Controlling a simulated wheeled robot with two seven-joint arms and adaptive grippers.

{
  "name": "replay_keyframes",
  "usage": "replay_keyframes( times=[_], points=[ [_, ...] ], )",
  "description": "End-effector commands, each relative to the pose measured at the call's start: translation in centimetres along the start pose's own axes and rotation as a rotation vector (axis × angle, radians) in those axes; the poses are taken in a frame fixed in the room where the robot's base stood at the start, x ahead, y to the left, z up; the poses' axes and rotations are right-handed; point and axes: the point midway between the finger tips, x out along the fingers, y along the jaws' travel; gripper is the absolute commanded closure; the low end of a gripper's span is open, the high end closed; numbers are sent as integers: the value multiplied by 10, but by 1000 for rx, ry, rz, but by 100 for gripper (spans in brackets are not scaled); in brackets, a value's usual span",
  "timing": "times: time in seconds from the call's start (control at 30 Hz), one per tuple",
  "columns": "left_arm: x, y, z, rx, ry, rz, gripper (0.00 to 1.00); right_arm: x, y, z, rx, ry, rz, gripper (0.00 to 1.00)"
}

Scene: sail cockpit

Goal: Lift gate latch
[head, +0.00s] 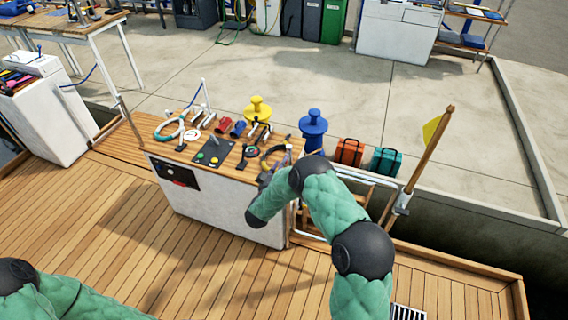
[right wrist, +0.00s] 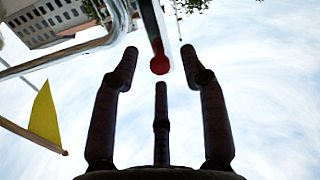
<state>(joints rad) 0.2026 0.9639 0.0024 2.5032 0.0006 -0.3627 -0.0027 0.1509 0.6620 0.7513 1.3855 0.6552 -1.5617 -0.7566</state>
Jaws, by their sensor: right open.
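A latch lever with a red rounded tip (right wrist: 160,64) shows in the right wrist view, hanging in from the top centre. Its red end sits just ahead of the gap between my right gripper's fingers (right wrist: 161,72). The fingers are spread, empty and not touching it. The metal tube gate (head: 375,178) stands right of the counter, partly behind my arm. My left arm shows at the lower left; its gripper is outside the view.
A wood-topped counter (head: 150,143) holds ropes, cleats and a button panel (head: 208,152). A blue bollard (head: 313,130), an orange case (head: 349,152) and a teal case (head: 385,162) stand behind. A pole with a yellow flag (head: 433,132) rises at right. The deck at left is clear.

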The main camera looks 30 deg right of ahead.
Motion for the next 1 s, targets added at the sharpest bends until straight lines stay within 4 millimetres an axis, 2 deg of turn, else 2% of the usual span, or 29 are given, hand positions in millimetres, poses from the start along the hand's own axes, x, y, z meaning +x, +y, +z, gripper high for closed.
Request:
replay_keyframes(
  times=[0.1,0.3,0.5,0.67,1.0],
  points=[
    [0,0,0,0,0,0,57,-26,-1,0,-2,0,-5,56],
    [0,0,0,0,0,0,57,-64,-2,1,-2,-1,-6,56],
    [0,0,0,0,0,0,57,-88,-2,1,-1,-1,-5,56],
    [0,0,0,0,0,0,57,-95,-1,2,-2,-3,-3,56],
    [0,0,0,0,0,0,57,-95,-1,2,-2,-2,-3,56]
  ],
)
